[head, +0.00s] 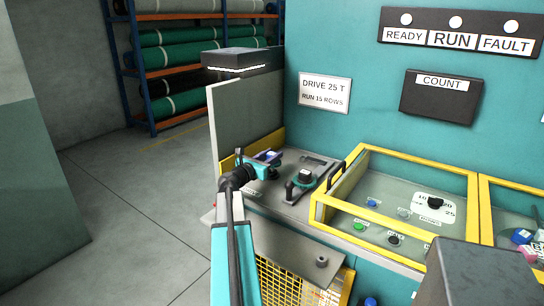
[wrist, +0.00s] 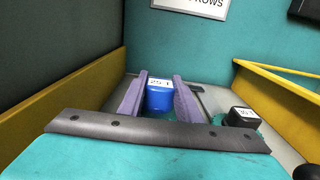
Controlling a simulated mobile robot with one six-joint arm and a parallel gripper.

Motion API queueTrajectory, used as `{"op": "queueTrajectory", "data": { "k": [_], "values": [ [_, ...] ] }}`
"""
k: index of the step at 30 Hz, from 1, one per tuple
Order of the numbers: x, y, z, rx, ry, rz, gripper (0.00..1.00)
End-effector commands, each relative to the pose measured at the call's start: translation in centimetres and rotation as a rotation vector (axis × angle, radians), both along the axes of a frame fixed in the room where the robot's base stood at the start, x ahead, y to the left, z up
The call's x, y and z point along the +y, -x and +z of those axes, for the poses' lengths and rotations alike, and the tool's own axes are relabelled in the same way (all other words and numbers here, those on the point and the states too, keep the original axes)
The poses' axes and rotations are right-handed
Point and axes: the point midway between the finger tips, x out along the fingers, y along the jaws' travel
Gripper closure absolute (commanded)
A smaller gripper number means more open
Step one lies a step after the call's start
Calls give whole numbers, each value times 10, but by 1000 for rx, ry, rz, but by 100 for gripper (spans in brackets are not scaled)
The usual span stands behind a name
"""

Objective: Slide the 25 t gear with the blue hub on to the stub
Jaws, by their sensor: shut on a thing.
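My gripper (head: 268,156) is over the grey shelf at the left end of the teal machine. In the wrist view its two purple fingers (wrist: 159,94) are shut on the blue hub (wrist: 159,98) of the gear, one finger on each side. The hub's white label reads 25 T. The gear's toothed part is mostly hidden by my gripper. I cannot tell whether the gear rests on the shelf or is just above it. A short grey round post (head: 321,261), perhaps the stub, shows low on the machine front.
A gear with a black hub (head: 305,178) lies on the shelf to the right; its hub also shows in the wrist view (wrist: 240,116). A yellow-framed clear guard (head: 400,161) stands further right. An upright grey panel (head: 240,118) bounds the shelf's left side.

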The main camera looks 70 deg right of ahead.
Motion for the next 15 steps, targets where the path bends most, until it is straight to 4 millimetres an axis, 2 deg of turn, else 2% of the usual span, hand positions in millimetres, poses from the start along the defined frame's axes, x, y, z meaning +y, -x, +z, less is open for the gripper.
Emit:
{"op": "queueTrajectory", "data": {
  "k": [15],
  "values": [
    [0,0,-4,1,2,0,100]
  ]
}}
